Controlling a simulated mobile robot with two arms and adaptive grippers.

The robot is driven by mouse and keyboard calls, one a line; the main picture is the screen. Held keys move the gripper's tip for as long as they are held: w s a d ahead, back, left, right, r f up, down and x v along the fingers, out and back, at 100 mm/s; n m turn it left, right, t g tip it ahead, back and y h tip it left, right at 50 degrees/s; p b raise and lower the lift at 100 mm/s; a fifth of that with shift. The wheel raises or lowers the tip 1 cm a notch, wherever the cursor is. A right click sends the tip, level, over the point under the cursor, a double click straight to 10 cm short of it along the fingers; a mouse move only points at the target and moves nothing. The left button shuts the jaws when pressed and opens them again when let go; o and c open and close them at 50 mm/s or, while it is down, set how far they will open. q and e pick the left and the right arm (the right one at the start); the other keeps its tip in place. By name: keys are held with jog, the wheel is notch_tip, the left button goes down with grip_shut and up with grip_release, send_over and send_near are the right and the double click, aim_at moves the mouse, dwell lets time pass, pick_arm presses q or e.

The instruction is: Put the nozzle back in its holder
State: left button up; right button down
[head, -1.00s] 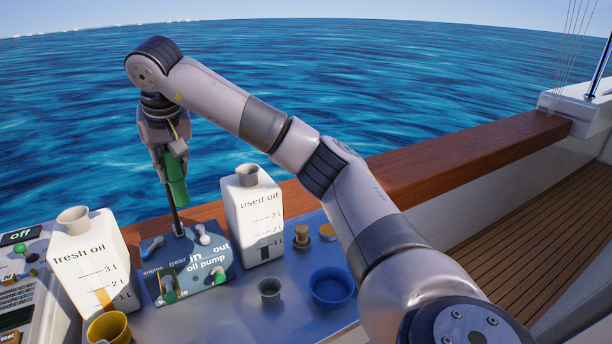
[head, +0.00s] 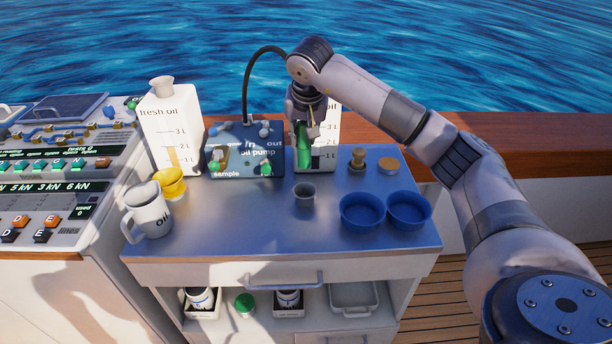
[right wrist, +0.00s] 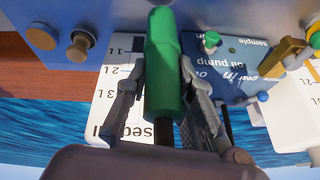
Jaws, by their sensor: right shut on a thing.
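My right gripper (head: 305,112) is shut on the green nozzle (head: 303,148) and holds it pointing down in front of the used oil canister (head: 330,128). In the right wrist view the green nozzle (right wrist: 162,75) sits between the two fingers (right wrist: 160,92). A black hose (head: 262,52) arches from the oil pump (head: 243,152) up behind the arm. A small grey cup (head: 304,194) stands on the table just below the nozzle in the picture; I cannot tell whether it is the holder. The nozzle looks apart from it. My left gripper is out of view.
The white fresh oil canister (head: 172,132) stands left of the pump. A yellow funnel (head: 172,182) and a white mug (head: 148,212) are front left. Two blue bowls (head: 362,213), a wooden stopper (head: 357,160) and a lid (head: 389,166) are right. The table's front middle (head: 245,225) is clear.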

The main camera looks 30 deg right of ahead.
aim_at(306, 159)
notch_tip(306, 159, down, 12)
jog(key=shift+s+r+p, duration=0.1)
jog(key=shift+r+p, duration=0.1)
jog(key=shift+p, duration=0.2)
jog(key=shift+f, duration=0.1)
jog(key=shift+f, duration=0.1)
jog(key=c, duration=1.4)
grip_release()
jog(key=shift+r, duration=0.35)
jog(key=b+v, duration=0.1)
jog(key=v, duration=1)
jog(key=shift+s+r, duration=0.2)
jog(key=shift+r, duration=0.15)
jog(key=shift+a, duration=0.1)
